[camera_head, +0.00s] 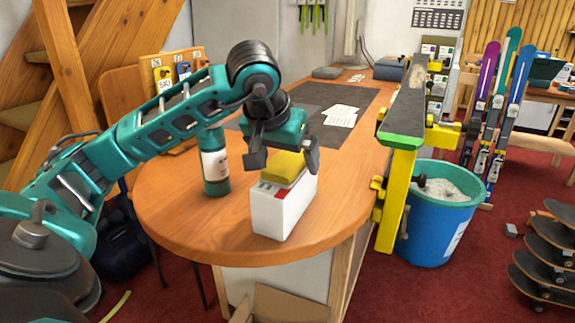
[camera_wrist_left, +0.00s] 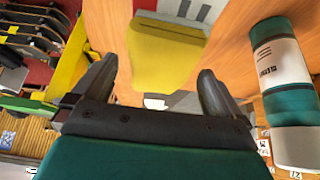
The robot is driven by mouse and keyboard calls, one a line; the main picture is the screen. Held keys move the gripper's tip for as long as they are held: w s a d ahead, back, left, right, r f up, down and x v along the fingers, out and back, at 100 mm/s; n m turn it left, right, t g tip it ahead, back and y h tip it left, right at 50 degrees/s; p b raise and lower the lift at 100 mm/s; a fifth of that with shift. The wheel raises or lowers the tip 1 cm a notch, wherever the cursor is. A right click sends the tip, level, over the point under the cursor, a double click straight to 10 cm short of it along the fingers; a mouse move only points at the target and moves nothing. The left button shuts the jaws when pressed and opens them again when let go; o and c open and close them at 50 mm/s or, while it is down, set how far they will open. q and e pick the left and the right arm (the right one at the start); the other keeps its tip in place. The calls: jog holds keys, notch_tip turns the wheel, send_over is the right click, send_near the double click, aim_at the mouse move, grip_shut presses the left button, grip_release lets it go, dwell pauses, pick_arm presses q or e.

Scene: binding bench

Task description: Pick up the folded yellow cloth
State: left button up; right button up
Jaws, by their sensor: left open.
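The folded yellow cloth (camera_head: 283,168) lies on top of a white box (camera_head: 285,210) near the front of the round-ended wooden table. My left gripper (camera_head: 283,160) is open just above and around the cloth in the head view, its fingers on either side. In the left wrist view the cloth (camera_wrist_left: 165,55) shows beyond and between the fingertips of the left gripper (camera_wrist_left: 155,85), with nothing held. Whether a finger touches the cloth cannot be told. My right gripper is in neither view.
A green bottle (camera_head: 214,165) with a white label stands left of the box; it also shows in the left wrist view (camera_wrist_left: 280,70). A ski in a yellow vise (camera_head: 397,190) is at the table's right edge. A blue bin (camera_head: 430,225) stands beyond. Papers (camera_head: 341,115) lie on a dark mat (camera_head: 310,95).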

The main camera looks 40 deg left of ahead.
pick_arm(q)
jog(key=shift+f, duration=0.25)
jog(key=shift+c, duration=0.4)
jog(key=c, duration=0.9)
